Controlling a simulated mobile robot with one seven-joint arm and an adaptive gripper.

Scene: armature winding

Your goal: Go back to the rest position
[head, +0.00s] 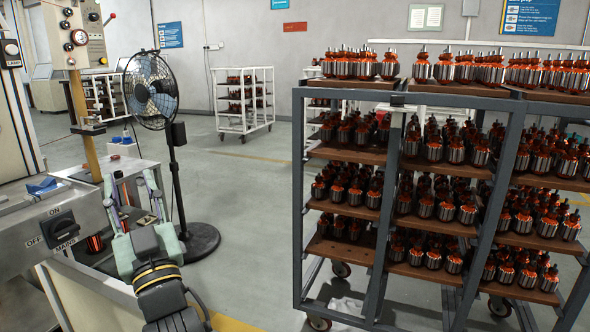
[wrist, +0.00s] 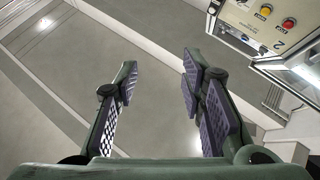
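My gripper (head: 130,182) is at the lower left of the head view, in front of the winding machine's metal bench (head: 75,215). Its two green fingers are spread apart with nothing between them. In the wrist view my gripper (wrist: 157,72) is open, with dark ridged pads facing each other and only bare floor showing between them. No armature is in the gripper.
A black fan (head: 150,90) stands just beyond my gripper. A grey rack (head: 298,190) with several shelves of armatures fills the right. A white cart (head: 243,100) stands at the back. A control box (wrist: 272,25) shows in the wrist view. Floor between fan and rack is clear.

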